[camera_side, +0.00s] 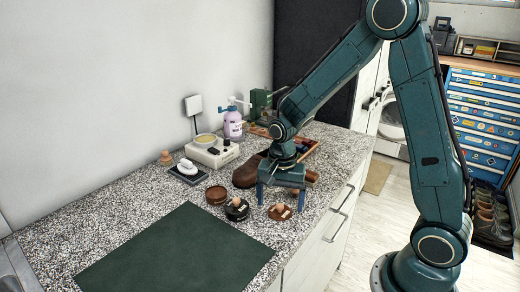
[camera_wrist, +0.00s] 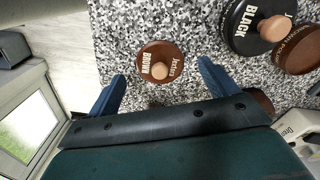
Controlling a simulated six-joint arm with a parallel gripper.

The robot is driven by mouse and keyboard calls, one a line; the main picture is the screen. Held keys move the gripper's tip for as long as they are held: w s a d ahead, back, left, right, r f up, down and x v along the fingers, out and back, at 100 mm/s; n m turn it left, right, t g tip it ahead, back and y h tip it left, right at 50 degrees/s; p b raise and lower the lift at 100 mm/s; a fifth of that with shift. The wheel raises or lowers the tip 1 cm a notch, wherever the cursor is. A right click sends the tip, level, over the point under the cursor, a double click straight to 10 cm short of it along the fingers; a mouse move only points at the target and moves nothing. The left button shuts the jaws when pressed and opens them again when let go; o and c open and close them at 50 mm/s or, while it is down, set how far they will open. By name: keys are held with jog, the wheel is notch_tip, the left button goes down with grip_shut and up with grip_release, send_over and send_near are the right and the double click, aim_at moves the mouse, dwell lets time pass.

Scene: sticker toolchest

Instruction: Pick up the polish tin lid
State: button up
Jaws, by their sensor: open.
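A round brown tin lid lettered "BROWN", with a pale wooden knob, lies on the speckled counter; it shows in the side view (camera_side: 282,214) and the wrist view (camera_wrist: 160,62). My gripper (camera_side: 281,206) is open and empty, pointing down above this lid. In the wrist view its blue fingers (camera_wrist: 161,76) stand apart, with the lid between and just beyond their tips. A black tin top lettered "BLACK" (camera_side: 237,210), also with a wooden knob, sits to the left; the wrist view shows it at upper right (camera_wrist: 258,28). The gap between the fingertips and the lid is hard to judge.
A round brown tin (camera_side: 216,195) stands beside the black one. A brown shoe (camera_side: 245,174) and a wooden tray (camera_side: 309,146) are behind my gripper. A green mat (camera_side: 175,252) covers the front left. The counter edge is close on the right.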

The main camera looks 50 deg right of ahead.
jog(key=shift+f, duration=0.75)
jog(key=c, duration=1.1)
